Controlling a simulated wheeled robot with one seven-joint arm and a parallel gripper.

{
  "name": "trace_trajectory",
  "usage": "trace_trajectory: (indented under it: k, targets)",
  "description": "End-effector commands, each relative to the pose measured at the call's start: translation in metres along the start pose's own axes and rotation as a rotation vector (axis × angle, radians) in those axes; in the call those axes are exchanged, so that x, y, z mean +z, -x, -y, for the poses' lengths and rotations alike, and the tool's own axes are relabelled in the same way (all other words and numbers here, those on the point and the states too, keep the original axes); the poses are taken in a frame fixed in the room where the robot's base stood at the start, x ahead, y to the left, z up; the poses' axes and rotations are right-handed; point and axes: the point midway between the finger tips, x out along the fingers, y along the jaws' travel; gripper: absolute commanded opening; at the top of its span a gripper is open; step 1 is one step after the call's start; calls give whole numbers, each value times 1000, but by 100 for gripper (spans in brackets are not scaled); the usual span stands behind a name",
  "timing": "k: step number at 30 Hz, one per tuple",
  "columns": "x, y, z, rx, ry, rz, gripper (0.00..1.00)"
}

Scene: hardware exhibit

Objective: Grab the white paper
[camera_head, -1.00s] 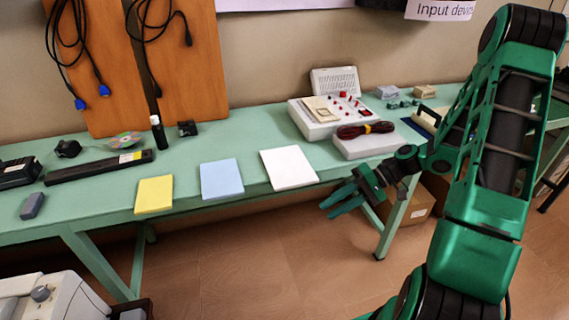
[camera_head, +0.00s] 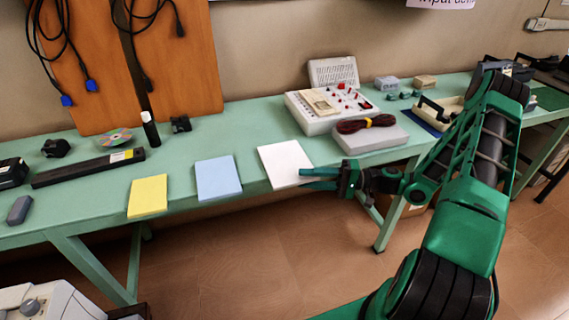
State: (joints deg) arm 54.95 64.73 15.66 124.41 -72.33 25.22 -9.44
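The white paper (camera_head: 283,162) lies flat on the green table, at its front edge, to the right of the blue and yellow papers. My gripper (camera_head: 306,179) is at the right front corner of the white paper, pointing left. Its two green fingers are parted, with a gap between them. The fingertips overlap the paper's right edge in the picture. I cannot tell whether the paper lies between the fingers or whether they touch it.
The blue paper (camera_head: 218,178) and yellow paper (camera_head: 148,196) lie to the left on the table (camera_head: 215,132). A grey box with a coiled cable (camera_head: 367,137) and a white device with red knobs (camera_head: 328,108) stand behind. Open floor lies in front.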

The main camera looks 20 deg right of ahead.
Motion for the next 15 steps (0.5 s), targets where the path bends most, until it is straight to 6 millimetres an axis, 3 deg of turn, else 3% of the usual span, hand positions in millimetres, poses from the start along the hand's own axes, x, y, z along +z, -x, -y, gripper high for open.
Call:
trace_trajectory:
  k: [7, 15]
  targets:
    - [1, -17, 0, 0, -1, 2, 31]
    - [3, -53, 1, 1, -1, 3, 31]
